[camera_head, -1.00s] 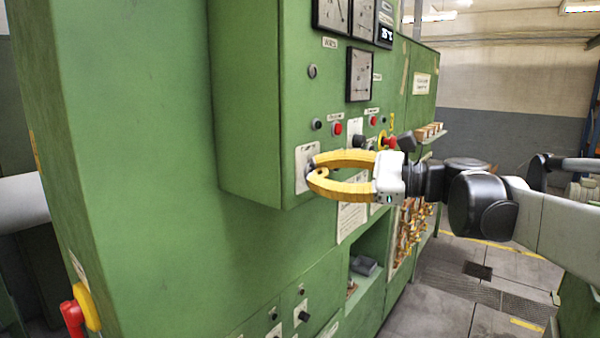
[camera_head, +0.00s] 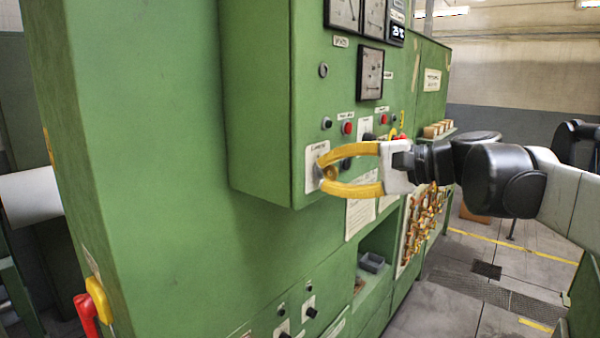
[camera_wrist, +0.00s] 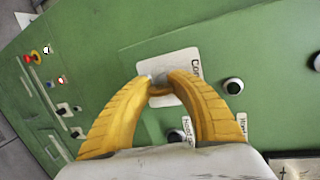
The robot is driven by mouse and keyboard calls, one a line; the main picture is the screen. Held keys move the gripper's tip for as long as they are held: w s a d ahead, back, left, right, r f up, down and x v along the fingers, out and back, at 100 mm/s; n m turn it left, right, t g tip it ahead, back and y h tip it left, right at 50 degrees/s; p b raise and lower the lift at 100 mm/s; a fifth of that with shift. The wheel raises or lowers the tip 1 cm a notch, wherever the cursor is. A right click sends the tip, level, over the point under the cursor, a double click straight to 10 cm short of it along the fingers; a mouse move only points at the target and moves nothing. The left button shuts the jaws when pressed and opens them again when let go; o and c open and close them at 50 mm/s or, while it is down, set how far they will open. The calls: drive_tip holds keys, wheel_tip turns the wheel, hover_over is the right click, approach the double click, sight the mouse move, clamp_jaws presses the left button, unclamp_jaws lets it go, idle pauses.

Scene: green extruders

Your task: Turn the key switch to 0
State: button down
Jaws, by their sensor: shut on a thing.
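The key switch sits on a white labelled plate (camera_head: 312,160) at the lower left of the green control box; the plate also shows in the wrist view (camera_wrist: 180,65). My gripper (camera_head: 325,170) has its two yellow fingers at this plate. In the wrist view my gripper (camera_wrist: 160,80) has its fingertips closed around a small part at the plate, with a narrow space between them. The fingertips hide most of the key switch, and I cannot read its position.
Red buttons (camera_head: 348,128) and black knobs (camera_head: 326,123) sit just above on the same panel. Square gauges (camera_head: 370,73) are higher up. A recess with a grey box (camera_head: 371,262) opens below. A red and yellow switch handle (camera_head: 95,305) is at the lower left.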

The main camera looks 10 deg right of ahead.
drive_tip(key=shift+n, duration=0.5)
drive_tip(key=c, duration=1.1)
unclamp_jaws()
drive_tip(key=shift+d, duration=0.1)
drive_tip(key=shift+c, duration=0.2)
drive_tip(key=shift+s+d, duration=0.1)
drive_tip(key=shift+s, duration=0.05)
drive_tip(key=v, duration=1.2)
drive_tip(key=shift+r, duration=0.15)
drive_tip(key=shift+s, duration=0.1)
